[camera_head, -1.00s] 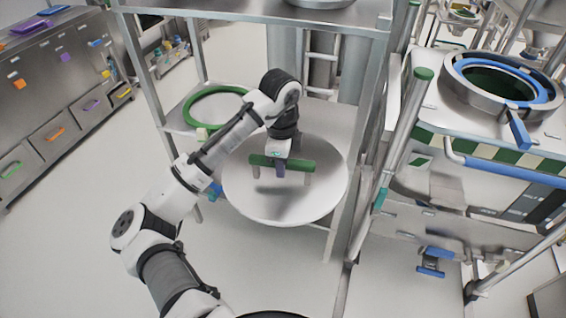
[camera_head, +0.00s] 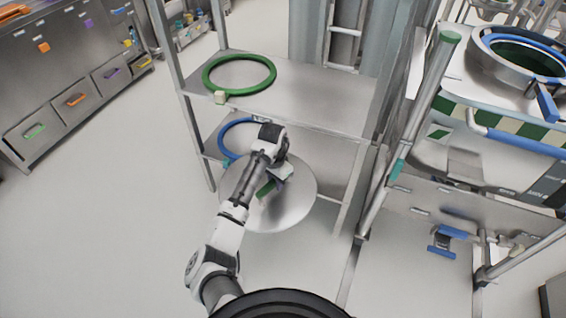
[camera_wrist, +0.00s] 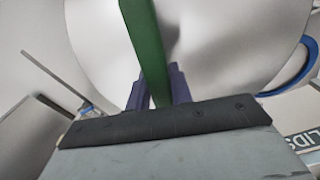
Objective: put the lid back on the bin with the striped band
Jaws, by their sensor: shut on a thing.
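The lid (camera_head: 295,203) is a round silver disc with a green bar handle (camera_head: 265,191). My gripper (camera_head: 272,180) is shut on the handle, partly hidden by my arm. The wrist view shows the dark purple fingers (camera_wrist: 158,92) on either side of the green bar (camera_wrist: 147,50), with the lid (camera_wrist: 215,45) beyond. The lid overlaps the front of the lower shelf; I cannot tell whether they touch. The bin with the green and white striped band (camera_head: 505,122) stands at the right, its top open, showing a blue ring and a dark green inside.
A metal rack holds a green ring (camera_head: 207,80) on its upper shelf (camera_head: 310,90) and a blue ring (camera_head: 223,145) on the lower one. Rack posts and a slanted rail (camera_head: 425,100) stand between lid and bin. Floor (camera_head: 110,190) at left is clear.

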